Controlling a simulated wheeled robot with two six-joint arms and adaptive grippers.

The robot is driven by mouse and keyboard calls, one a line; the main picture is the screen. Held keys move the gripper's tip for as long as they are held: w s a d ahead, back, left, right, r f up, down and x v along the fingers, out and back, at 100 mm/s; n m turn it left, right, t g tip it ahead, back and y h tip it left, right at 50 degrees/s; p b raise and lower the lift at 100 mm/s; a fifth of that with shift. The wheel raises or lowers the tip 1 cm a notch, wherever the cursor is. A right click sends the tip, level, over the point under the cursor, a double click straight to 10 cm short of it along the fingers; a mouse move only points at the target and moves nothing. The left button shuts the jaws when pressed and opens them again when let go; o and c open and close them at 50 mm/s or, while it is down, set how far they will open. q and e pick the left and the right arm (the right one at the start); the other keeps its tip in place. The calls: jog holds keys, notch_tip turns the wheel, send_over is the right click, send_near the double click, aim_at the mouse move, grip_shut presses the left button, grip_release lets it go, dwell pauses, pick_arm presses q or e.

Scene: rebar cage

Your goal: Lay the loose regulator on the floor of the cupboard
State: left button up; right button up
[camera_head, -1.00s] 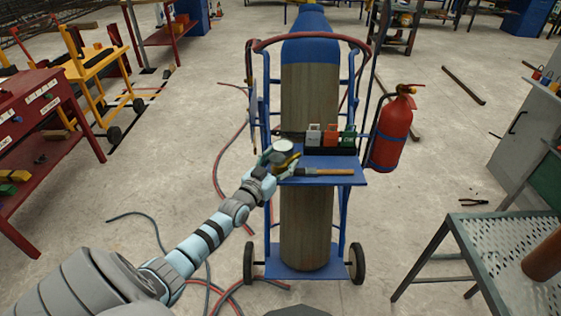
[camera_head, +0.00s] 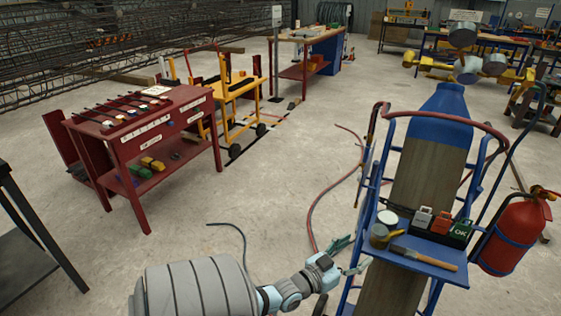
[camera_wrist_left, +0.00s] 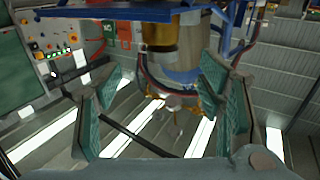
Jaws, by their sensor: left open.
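What looks like the regulator (camera_head: 379,237), a brass body beside a round pale-topped part, sits at the left end of the blue cart's shelf (camera_head: 420,259). In the left wrist view the brass body (camera_wrist_left: 160,32) and a grey cylinder show beyond the fingers. My left gripper (camera_head: 350,256) is open and empty, left of the shelf and apart from the regulator in the head view. In the left wrist view its fingers (camera_wrist_left: 165,100) are spread wide. My right gripper is not in view. I cannot make out the cupboard in the current views.
The cart holds a tall blue-topped cylinder (camera_head: 428,170), small coloured boxes (camera_head: 440,222) and a wooden-handled tool (camera_head: 424,257). A red extinguisher (camera_head: 512,235) hangs at its right. A red table (camera_head: 140,125) stands left.

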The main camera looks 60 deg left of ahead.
pick_arm(q)
jog(key=s+d+f+g, duration=0.2)
jog(key=s+f+g, duration=0.2)
jog(key=s+f, duration=0.4)
jog(key=s+d+f+g, duration=0.3)
jog(key=s+f, duration=0.6)
jog(key=f, duration=0.5)
jog(key=s+d+f+m+g, duration=0.1)
jog(key=s+d+f+g, duration=0.2)
jog(key=s+f, duration=0.6)
notch_tip(320, 180, down, 2)
jog(key=g, duration=0.2)
jog(key=shift+d+f+g+h, duration=0.15)
jog(key=shift+d+g+h, duration=0.1)
jog(key=shift+g+h, duration=0.15)
jog(key=shift+o, duration=1)
jog(key=s+d+f+g, duration=0.2)
jog(key=s, duration=0.4)
jog(key=s+d+f+g, duration=0.1)
jog(key=s+d+f, duration=0.1)
jog(key=s, duration=0.4)
jog(key=shift+s+d+m+g+h, duration=0.3)
jog(key=shift+d+m+g, duration=0.1)
jog(key=shift+d, duration=0.2)
